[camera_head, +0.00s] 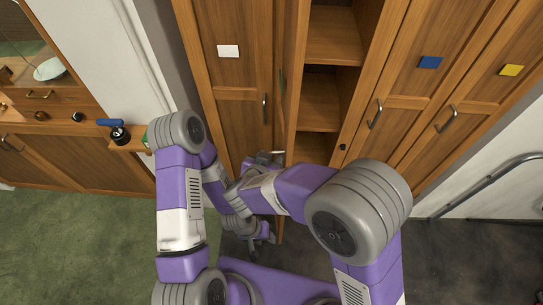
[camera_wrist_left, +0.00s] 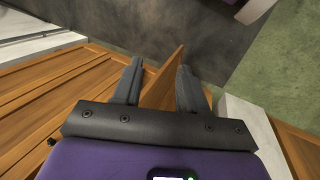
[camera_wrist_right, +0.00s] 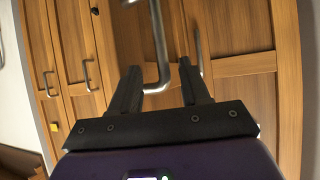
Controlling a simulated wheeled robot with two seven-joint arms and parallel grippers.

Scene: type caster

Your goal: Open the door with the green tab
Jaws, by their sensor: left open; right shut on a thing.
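The wooden door with the green tab (camera_head: 282,82) stands swung out from the cabinet, seen nearly edge-on in the head view, with shelves showing beside it. Its handle (camera_wrist_right: 160,50) is the metal bar between my right gripper's fingers. My right gripper (camera_head: 268,156) is shut on this handle; it also shows in the right wrist view (camera_wrist_right: 162,90). My left gripper (camera_head: 264,236) is low in front of the cabinet, open. In the left wrist view a wooden panel (camera_wrist_left: 164,80), apparently this door's edge, stands between its fingers (camera_wrist_left: 160,82); contact cannot be told.
The door with the white tab (camera_head: 228,51) is shut on the left. Doors with the blue tab (camera_head: 430,62) and yellow tab (camera_head: 511,70) are shut on the right. A metal rail (camera_head: 480,182) runs at the right wall. Green carpet (camera_head: 75,240) is clear at left.

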